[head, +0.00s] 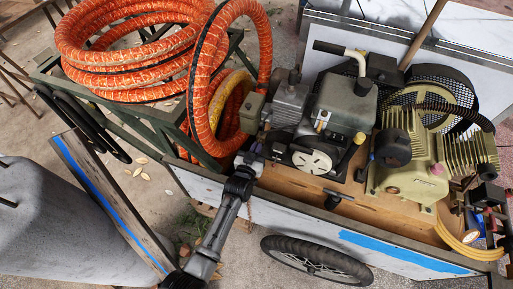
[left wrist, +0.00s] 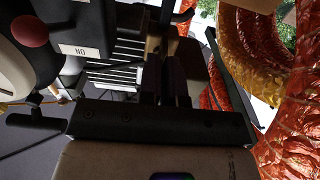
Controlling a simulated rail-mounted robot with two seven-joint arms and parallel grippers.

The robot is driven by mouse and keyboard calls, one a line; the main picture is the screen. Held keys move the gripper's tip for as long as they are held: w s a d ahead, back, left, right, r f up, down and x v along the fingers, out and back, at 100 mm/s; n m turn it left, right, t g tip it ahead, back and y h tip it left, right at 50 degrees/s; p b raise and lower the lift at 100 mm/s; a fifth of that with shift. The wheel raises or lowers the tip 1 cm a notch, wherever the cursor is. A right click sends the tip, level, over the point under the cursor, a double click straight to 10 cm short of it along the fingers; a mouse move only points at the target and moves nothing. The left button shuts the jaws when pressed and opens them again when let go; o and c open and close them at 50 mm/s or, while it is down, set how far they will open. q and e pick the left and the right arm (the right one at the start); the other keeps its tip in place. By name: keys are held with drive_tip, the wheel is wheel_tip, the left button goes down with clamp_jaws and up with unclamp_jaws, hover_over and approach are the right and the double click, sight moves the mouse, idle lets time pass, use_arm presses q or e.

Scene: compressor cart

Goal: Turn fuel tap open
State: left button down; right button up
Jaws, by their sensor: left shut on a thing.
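The engine (head: 340,105) stands on the cart's wooden deck, with a grey tank on top and a pale round starter cover at its front. My left gripper (head: 250,158) is at the engine's left side, low down near the deck's edge. In the left wrist view my left gripper's dark fingers (left wrist: 168,78) are close together, shut on a small part in deep shadow. This is where the fuel tap would be, but the fingers and shadow hide most of it, and its handle's angle cannot be told. My right gripper is not in view.
Orange hose coils (head: 135,45) hang close to the left of my gripper. A red knob (left wrist: 29,31) and a label (left wrist: 80,51) are near it in the wrist view. A greenish compressor (head: 415,165) stands right of the engine.

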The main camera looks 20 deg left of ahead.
use_arm(q)
drive_tip(key=c, duration=1.3)
unclamp_jaws()
